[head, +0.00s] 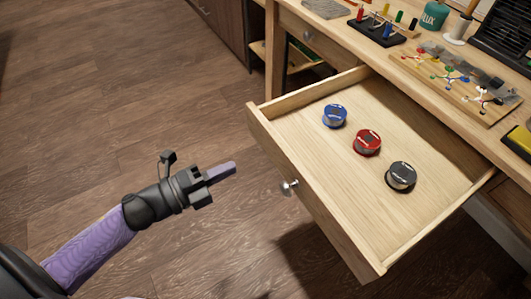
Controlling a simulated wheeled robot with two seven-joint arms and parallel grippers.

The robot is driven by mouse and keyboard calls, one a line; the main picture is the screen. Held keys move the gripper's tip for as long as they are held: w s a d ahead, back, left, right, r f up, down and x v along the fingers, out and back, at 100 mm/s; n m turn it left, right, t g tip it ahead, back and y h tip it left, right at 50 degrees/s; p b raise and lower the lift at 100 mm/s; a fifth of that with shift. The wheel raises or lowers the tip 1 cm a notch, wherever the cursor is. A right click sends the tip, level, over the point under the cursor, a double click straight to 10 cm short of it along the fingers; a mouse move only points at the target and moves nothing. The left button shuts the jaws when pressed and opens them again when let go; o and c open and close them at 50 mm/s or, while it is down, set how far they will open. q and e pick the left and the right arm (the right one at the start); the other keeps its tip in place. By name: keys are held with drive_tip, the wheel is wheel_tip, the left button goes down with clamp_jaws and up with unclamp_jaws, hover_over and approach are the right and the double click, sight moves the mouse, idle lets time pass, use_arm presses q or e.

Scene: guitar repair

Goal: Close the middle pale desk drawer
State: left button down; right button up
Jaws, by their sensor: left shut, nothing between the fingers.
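The middle pale desk drawer (345,242) is pulled far out from under the desk top, with its front facing left and down in the head view. A round silver knob (289,185) sits on its front. My left gripper (229,168) is shut and empty, pointing right. It is left of the drawer front, apart from the knob. My right gripper is not in view.
The desk top (355,50) holds a black tool stand (381,30), a wooden board (455,80) with coloured parts and a teal container (433,17). Another drawer with a knob (307,36) is at the upper left. The wooden floor (110,100) left of the drawer is clear.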

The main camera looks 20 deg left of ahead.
sight(274, 148)
use_arm(q)
drive_tip(key=b+x, duration=0.2)
drive_tip(key=x, duration=0.6)
drive_tip(key=shift+w+d, duration=0.1)
drive_tip(key=shift+w, duration=0.05)
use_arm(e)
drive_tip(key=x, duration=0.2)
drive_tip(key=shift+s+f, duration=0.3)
